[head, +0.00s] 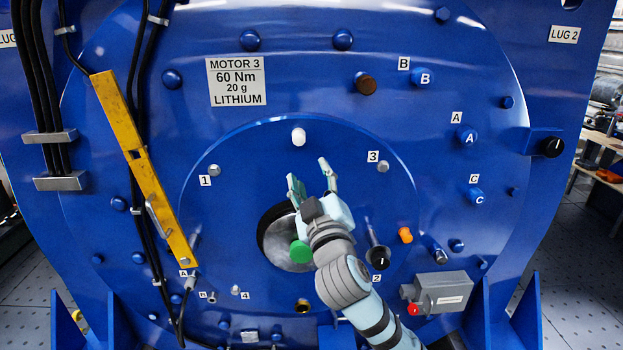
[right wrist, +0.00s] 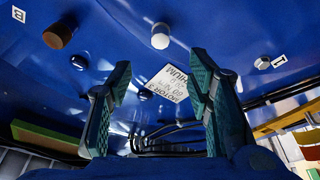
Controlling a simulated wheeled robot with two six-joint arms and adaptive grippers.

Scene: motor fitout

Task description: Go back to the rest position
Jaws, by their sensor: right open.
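My right gripper (head: 311,178) is open and empty in front of the blue motor face, just below the white knob (head: 299,137). In the right wrist view its two teal fingers (right wrist: 163,95) stand wide apart with nothing between them. The motor label plate (head: 236,81) reads MOTOR 3, 60 Nm, 20 g, LITHIUM. It shows upside down beyond the fingers in the right wrist view (right wrist: 187,88). My right arm covers part of the dark round opening with a silver centre (head: 277,238). My left gripper is not in view.
A green knob (head: 300,251), a black-handled fitting (head: 378,256) and an orange plug (head: 405,235) are close to my right arm. A grey box with a red button (head: 442,292) sits lower right. A yellow bar (head: 143,165) and black cables run down the left.

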